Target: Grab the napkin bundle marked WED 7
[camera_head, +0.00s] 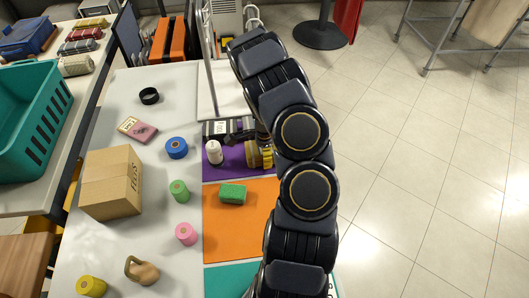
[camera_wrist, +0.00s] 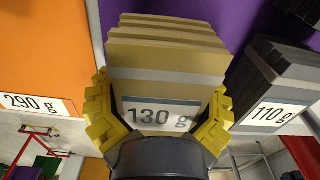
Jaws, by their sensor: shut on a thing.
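No marking WED 7 is legible in either view. In the wrist view, my gripper (camera_wrist: 158,118) has its yellow fingers shut on the sides of a tan layered bundle (camera_wrist: 165,50) with a pale band and a label reading 130 g. The bundle is over or on a purple mat (camera_wrist: 228,15); I cannot tell if it touches. In the head view my gripper (camera_head: 264,154) is at the purple mat's right edge, partly hidden by my arm. A dark grey bundle (camera_wrist: 262,85) labelled 110 g is right of the held one; it also shows in the head view (camera_head: 229,129).
A white bottle (camera_head: 213,152) stands on the purple mat. A green block (camera_head: 232,193) lies on the orange mat (camera_head: 232,240); a card there reads 290 g (camera_wrist: 35,103).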

